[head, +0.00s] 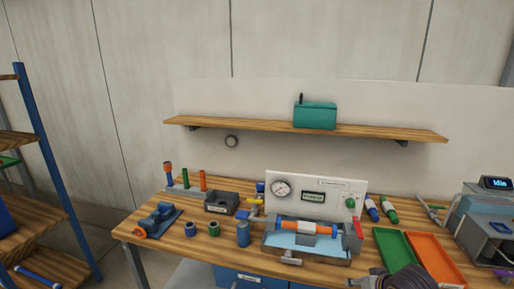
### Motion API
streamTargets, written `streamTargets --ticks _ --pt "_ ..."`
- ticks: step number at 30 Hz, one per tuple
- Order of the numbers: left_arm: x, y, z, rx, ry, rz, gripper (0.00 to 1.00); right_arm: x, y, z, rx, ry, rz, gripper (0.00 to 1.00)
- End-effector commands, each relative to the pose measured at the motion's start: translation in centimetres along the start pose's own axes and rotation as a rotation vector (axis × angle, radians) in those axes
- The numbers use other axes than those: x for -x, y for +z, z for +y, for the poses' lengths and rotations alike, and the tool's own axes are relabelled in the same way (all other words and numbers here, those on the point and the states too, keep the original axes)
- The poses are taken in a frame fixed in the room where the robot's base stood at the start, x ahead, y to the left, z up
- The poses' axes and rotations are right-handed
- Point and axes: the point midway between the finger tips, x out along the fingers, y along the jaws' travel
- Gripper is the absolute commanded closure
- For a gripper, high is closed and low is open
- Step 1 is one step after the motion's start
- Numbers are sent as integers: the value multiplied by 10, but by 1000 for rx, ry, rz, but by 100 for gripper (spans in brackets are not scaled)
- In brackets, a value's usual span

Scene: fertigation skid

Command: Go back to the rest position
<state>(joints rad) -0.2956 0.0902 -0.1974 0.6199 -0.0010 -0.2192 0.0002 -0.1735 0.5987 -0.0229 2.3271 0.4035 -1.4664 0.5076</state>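A wooden workbench (150,238) fills the lower middle. On it stands a white panel (330,185) with a round gauge (281,188), a small green-lit display (313,197) and a green knob (350,203). In front of the panel, an orange and white cylinder (305,227) lies across a grey fixture (290,258) with a light blue bed.
A green tray (394,250) and an orange tray (433,258) lie right of the fixture. A grey machine (480,215) stands far right. A wall shelf (240,125) holds a teal box (315,116). A rack (45,150) stands left.

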Motion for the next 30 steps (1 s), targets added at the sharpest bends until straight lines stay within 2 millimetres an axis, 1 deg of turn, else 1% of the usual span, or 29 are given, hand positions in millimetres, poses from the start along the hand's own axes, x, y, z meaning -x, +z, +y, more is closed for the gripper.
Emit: streamTargets --ticks 1,6,12,18,24,30 --pt "0 0 0 0 0 0 60 -3 14 -6 13 -6 -19 45" --pt "0 0 0 0 0 -1 60 -9 55 -21 71 -10 -71 45" --pt "0 0 0 0 0 -1 60 -9 101 -38 132 -17 -133 45" --pt "0 1 0 0 0 -1 60 -4 141 -51 186 -23 -192 45" --pt "0 1 0 0 0 -1 60 1 166 -58 218 -26 -231 45" --pt "0 1 0 0 0 -1 60 6 182 -63 240 -27 -259 45"
